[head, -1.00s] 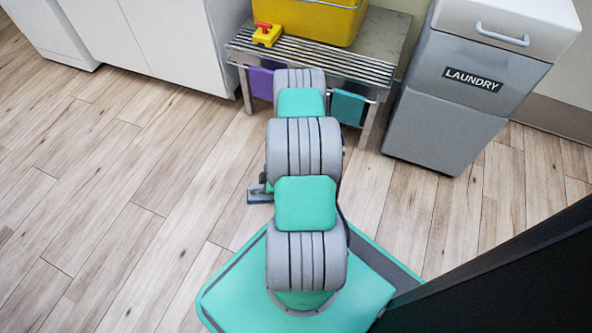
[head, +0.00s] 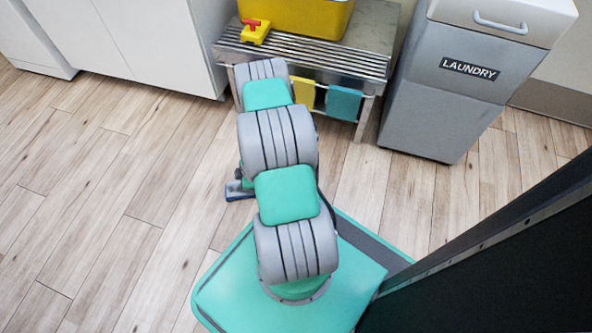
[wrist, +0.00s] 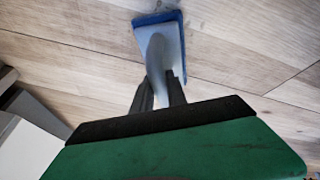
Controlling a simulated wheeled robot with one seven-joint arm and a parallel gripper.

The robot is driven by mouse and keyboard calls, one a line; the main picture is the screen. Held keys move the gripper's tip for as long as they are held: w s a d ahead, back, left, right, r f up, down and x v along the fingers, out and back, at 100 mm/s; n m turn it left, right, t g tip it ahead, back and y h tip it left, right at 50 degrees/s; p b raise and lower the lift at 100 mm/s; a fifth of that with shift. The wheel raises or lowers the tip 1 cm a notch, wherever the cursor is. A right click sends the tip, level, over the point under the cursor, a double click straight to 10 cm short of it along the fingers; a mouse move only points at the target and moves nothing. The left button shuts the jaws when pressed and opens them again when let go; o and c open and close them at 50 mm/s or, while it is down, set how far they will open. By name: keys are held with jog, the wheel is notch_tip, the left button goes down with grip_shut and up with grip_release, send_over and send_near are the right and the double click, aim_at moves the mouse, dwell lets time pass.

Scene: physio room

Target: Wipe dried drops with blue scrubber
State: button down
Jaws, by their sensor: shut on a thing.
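The blue scrubber (wrist: 158,20) shows in the wrist view, with a pale grey-blue handle and a blue-edged head. My gripper (wrist: 160,92) is shut on its handle. In the head view the blue scrubber (head: 236,190) peeks out to the left of my arm, low over the wooden floor. I cannot tell whether it touches the floor. My gripper is mostly hidden behind my arm in the head view.
A slatted metal bench (head: 300,58) stands ahead with a yellow bin (head: 300,14) and a yellow-red item (head: 255,31) on it. A grey laundry bin (head: 445,90) stands right. Floor at left is clear.

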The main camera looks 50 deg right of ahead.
notch_tip(320, 180, up, 2)
jog(key=shift+s+d+r+p, duration=0.1)
jog(key=shift+d+r+p, duration=0.05)
jog(key=shift+p, duration=0.15)
notch_tip(320, 180, up, 2)
jog(key=shift+r+p, duration=0.1)
jog(key=shift+p, duration=0.75)
jog(key=shift+r+p, duration=1.2)
jog(key=shift+r, duration=0.45)
